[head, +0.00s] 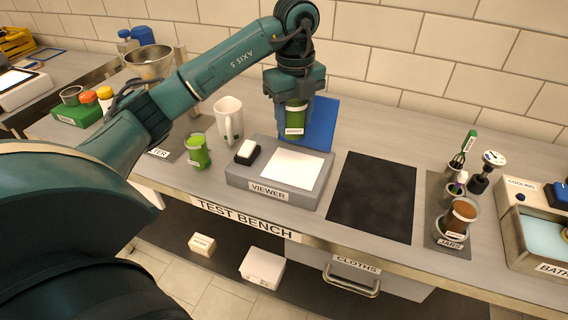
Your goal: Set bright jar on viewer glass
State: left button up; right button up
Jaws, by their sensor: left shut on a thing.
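My left gripper (295,98) points down and is shut on a green jar with a white label (295,131); the small label seems to read "BRIGHT". The jar is upright and appears held in the air, in front of the blue panel (321,125) in the picture. The grey box labelled VIEWER (240,178) stands below it on the bench, with a bare white glass (292,168) on top. The jar shows just above the glass's back edge, apart from it; the exact height is hard to tell. My right gripper is not in view.
A black-and-white block (247,152) sits on the viewer's left end. A dark mat (372,197) to the right is empty.

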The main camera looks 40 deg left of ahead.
aim_at(295, 101)
pick_arm(q)
jog(key=f, duration=0.4)
jog(key=shift+w+f, duration=0.2)
jog(key=shift+f, duration=0.1)
jog(key=shift+f+p, duration=0.35)
jog(key=shift+f, duration=1.8)
jog(key=shift+f, duration=0.15)
jog(key=o, duration=1.2)
notch_tip(295, 101, up, 12)
jog(key=shift+s+r, duration=0.1)
jog(key=shift+r, duration=0.1)
